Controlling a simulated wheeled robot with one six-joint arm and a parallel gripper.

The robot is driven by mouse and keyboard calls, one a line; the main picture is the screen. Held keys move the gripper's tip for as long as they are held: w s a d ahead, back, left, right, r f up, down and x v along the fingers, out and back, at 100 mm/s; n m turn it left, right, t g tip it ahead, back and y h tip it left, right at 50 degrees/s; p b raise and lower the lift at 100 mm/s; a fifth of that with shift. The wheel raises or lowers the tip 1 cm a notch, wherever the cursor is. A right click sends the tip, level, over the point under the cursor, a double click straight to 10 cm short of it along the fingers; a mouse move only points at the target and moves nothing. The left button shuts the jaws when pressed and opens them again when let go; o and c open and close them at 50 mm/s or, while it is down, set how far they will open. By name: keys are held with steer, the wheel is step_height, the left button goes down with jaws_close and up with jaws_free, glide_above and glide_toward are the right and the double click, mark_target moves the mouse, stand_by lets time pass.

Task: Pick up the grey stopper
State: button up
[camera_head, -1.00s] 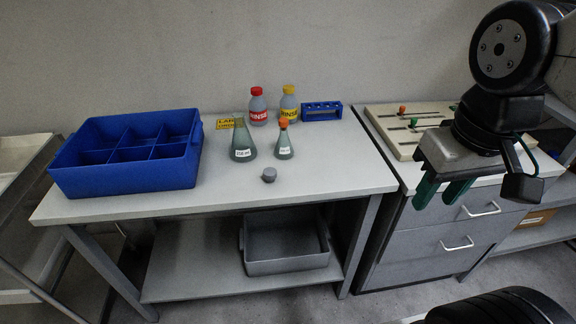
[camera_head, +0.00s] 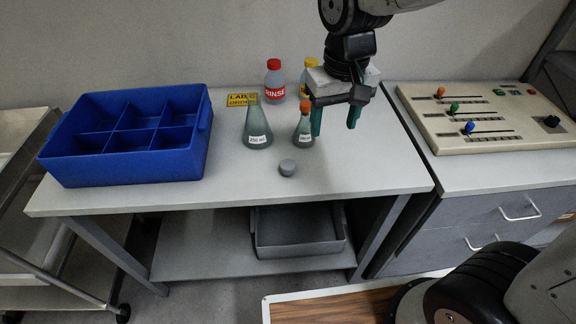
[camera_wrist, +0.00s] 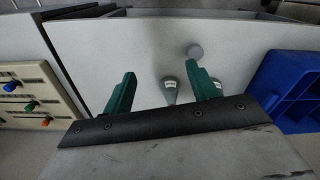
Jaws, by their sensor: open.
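The grey stopper (camera_head: 287,167) lies on the white table near its front edge, in front of the two flasks. It also shows in the wrist view (camera_wrist: 195,51), beyond the fingertips. My gripper (camera_head: 334,122) has two green fingers, apart and empty, pointing down to the right of the small flask.
A large flask (camera_head: 257,128) and a small orange-stoppered flask (camera_head: 303,133) stand behind the stopper. A blue divided crate (camera_head: 122,165) is at left, a red-capped rinse bottle (camera_head: 274,80) behind. A control panel (camera_head: 480,142) is at right. Table front right is clear.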

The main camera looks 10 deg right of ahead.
steer(key=n, duration=0.1)
glide_above(289, 165)
step_height(289, 165, down, 6)
steer(key=shift+d+f, duration=0.15)
steer(key=shift+w+a+f, duration=0.1)
steer(key=shift+a+f, duration=0.1)
steer(key=shift+f, duration=0.15)
step_height(289, 165, down, 7)
steer(key=shift+f, duration=0.2)
steer(key=c, duration=1.1)
